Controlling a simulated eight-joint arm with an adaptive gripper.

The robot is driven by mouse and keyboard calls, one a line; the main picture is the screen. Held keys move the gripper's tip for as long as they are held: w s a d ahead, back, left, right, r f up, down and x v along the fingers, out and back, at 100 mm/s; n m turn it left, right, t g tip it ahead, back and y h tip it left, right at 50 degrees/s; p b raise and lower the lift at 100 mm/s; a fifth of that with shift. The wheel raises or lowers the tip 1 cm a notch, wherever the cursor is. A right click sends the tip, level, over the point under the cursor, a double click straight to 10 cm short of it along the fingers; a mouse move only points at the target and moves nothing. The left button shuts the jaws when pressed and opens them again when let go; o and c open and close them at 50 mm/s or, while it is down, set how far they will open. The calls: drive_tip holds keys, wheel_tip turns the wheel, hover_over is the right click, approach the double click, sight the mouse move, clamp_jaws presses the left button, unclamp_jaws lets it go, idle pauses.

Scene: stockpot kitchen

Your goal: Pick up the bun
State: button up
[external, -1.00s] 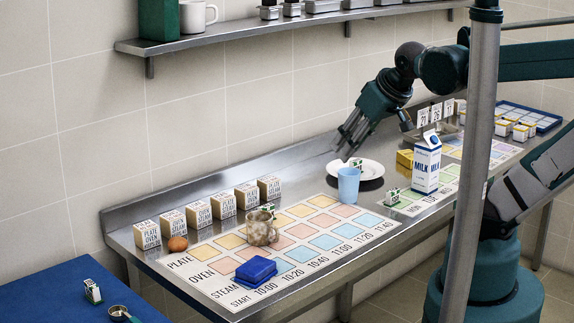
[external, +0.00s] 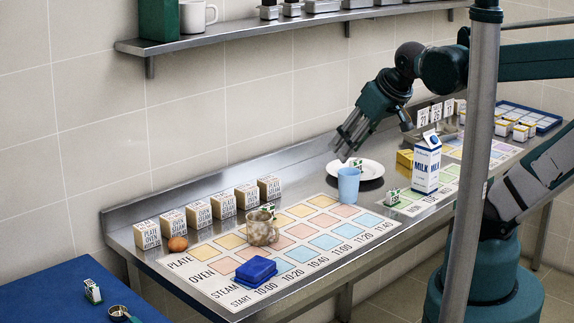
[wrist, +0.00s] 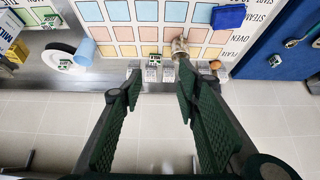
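The bun (external: 177,243) is a small, round, brown thing on the steel counter, at the near left end by the white boxes and the printed chart. In the wrist view a small brown shape that looks like the bun (wrist: 222,73) shows right of the fingers, partly beside a dark finger joint. My gripper (external: 347,140) is raised above the back of the counter near the white plate, well to the right of the bun. In the wrist view my gripper (wrist: 158,82) has its fingers wide apart with nothing between them.
Several labelled boxes (external: 223,205) stand along the wall side. A mottled mug (external: 260,231), a blue sponge-like block (external: 256,270), a blue cup (external: 348,184), a white plate (external: 368,170) and a milk carton (external: 426,164) stand on the counter. A shelf (external: 260,30) hangs above.

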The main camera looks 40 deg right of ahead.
drive_tip(key=o, duration=0.5)
drive_tip(key=w+a+f+n+g, duration=0.15)
drive_tip(key=w+a+n, duration=0.4)
drive_tip(key=w, duration=0.65)
drive_tip(key=w+a+f+n+g, duration=0.1)
drive_tip(key=w+a+n+g, duration=0.2)
drive_tip(key=w+a+n, duration=0.55)
drive_tip(key=w+a+f+n+g, duration=0.1)
drive_tip(key=w+a+f, duration=0.3)
drive_tip(key=w+f, duration=0.1)
drive_tip(key=w+a+f+n, duration=0.1)
drive_tip(key=w+a+f, duration=0.4)
drive_tip(key=f, duration=0.3)
drive_tip(key=w+a+f+n+g, duration=0.1)
drive_tip(key=w+a+f+n, duration=0.1)
drive_tip(key=w+a+f, duration=0.3)
drive_tip(key=shift+w+f+g, duration=0.35)
drive_tip(key=shift+w+f, duration=0.3)
drive_tip(key=shift+w, duration=0.05)
drive_tip(key=shift+w+a+f, duration=0.1)
drive_tip(key=shift+a+f, duration=0.1)
drive_tip(key=shift+f, duration=0.15)
